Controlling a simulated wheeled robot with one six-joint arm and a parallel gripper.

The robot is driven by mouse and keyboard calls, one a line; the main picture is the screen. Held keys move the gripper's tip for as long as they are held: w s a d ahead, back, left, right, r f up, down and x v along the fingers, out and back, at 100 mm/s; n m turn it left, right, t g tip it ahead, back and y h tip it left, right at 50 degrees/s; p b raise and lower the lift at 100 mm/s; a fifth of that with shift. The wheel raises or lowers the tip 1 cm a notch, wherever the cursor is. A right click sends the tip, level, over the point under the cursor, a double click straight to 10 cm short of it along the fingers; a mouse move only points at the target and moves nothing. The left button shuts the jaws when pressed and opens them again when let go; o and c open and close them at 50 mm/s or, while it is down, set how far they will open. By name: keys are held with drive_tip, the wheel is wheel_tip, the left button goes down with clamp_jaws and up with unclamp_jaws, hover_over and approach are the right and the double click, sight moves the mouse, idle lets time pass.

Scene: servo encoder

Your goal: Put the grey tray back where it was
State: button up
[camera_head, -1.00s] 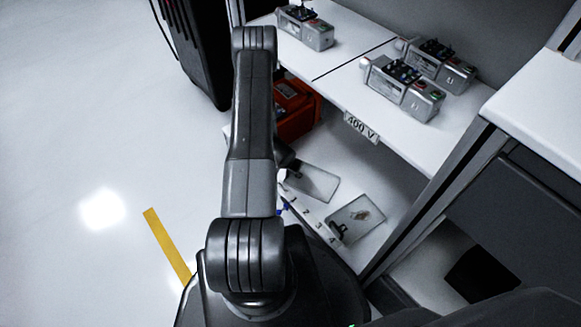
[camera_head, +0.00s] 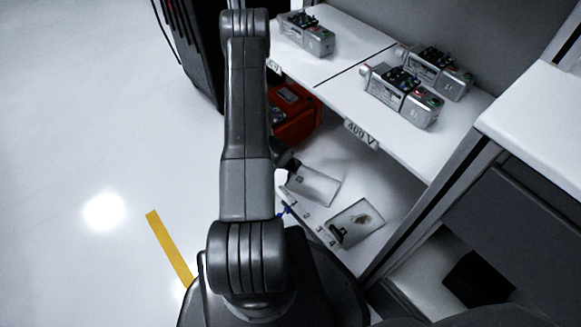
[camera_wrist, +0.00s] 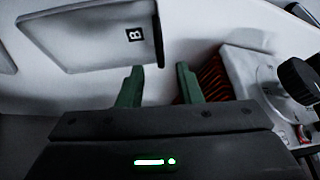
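Two flat grey trays lie on the lower white shelf in the head view. One (camera_head: 314,187) is nearer the red case, the other (camera_head: 362,217) is nearer the shelf post and has a small brownish item on it. I cannot tell which one the task names. In the wrist view a grey tray with a dark "B" label (camera_wrist: 105,32) lies just beyond my gripper, and part of another flat grey piece shows at the far left. My gripper (camera_wrist: 160,84) has its two green fingers apart with nothing between them. It is hidden behind my arm in the head view.
A red case (camera_head: 293,114) sits on the lower shelf. Several grey servo units, one of them here (camera_head: 402,94), stand on the upper shelf, whose edge bears a "400 V" label (camera_head: 361,133). A grey device with a black knob (camera_wrist: 299,80) is close right of my gripper.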

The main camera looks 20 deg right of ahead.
drive_tip(key=v, duration=0.4)
drive_tip(key=shift+s+r+p, duration=0.1)
drive_tip(key=shift+r+p, duration=0.15)
drive_tip(key=shift+p, duration=0.1)
drive_tip(key=shift+f, duration=0.1)
drive_tip(key=b+x, duration=0.3)
drive_tip(key=x, duration=0.8)
drive_tip(key=shift+f, duration=0.25)
drive_tip(key=shift+w+d+r+p, duration=0.1)
drive_tip(key=shift+w+r+p, duration=0.1)
drive_tip(key=shift+p, duration=0.1)
drive_tip(key=shift+s+r+p, duration=0.1)
drive_tip(key=shift+r+p, duration=0.6)
drive_tip(key=shift+r, duration=0.85)
